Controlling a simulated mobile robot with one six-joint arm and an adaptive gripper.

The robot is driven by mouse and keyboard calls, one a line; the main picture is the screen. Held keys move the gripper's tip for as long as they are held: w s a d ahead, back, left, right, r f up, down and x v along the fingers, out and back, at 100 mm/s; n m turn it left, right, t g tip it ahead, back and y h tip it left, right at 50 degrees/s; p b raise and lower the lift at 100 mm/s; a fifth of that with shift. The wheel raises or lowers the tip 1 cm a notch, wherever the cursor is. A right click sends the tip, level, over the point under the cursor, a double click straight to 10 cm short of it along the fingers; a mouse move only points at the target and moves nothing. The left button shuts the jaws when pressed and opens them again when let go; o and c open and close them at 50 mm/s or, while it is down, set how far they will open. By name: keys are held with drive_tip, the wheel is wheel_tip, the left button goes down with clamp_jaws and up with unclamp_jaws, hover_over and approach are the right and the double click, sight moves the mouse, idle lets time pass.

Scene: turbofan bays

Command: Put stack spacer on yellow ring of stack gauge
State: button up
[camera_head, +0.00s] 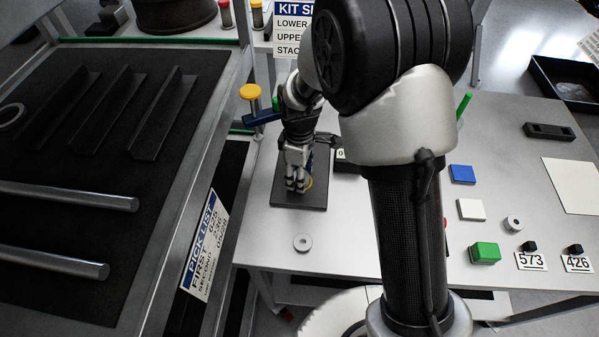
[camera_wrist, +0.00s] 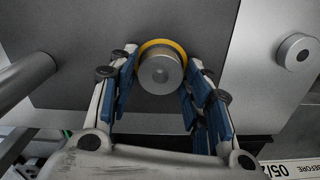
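The stack gauge is a dark square plate (camera_head: 285,200) on the grey table, with a yellow ring (camera_wrist: 150,45) on it. In the wrist view, a grey round piece with a small dark centre (camera_wrist: 160,72) stands over the ring; I cannot tell whether it is the gauge's post or a spacer. My gripper (camera_head: 297,184) points down over the plate. Its blue-padded fingers (camera_wrist: 160,85) are spread on both sides of the grey piece, apparently with narrow gaps. A loose grey spacer ring (camera_head: 302,242) lies on the table in front of the plate; it also shows in the wrist view (camera_wrist: 297,52).
A yellow-topped post (camera_head: 250,92) stands behind the plate at left. A dark shelf cart (camera_head: 120,200) with rods fills the left. Blue (camera_head: 462,174), white (camera_head: 471,209) and green (camera_head: 485,253) blocks and another grey ring (camera_head: 513,223) lie at right. A black tray (camera_head: 560,85) is farther back.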

drive_tip(key=shift+o, duration=0.9)
wheel_tip(320, 180, up, 13)
drive_tip(key=p, duration=0.4)
drive_tip(key=s+d+r+m+t, duration=0.2)
drive_tip(key=s+d+r+m, duration=0.4)
drive_tip(key=s+r, duration=0.45)
drive_tip(key=s+d+r+m+t, duration=0.1)
drive_tip(key=s+d+r+m, duration=0.1)
drive_tip(key=s, duration=0.4)
drive_tip(key=s+d+r+m+t, duration=0.1)
drive_tip(key=s+d+r+m, duration=0.1)
drive_tip(key=s+m, duration=0.3)
drive_tip(key=shift+s+m+t, duration=0.3)
drive_tip(key=shift+s, duration=0.6)
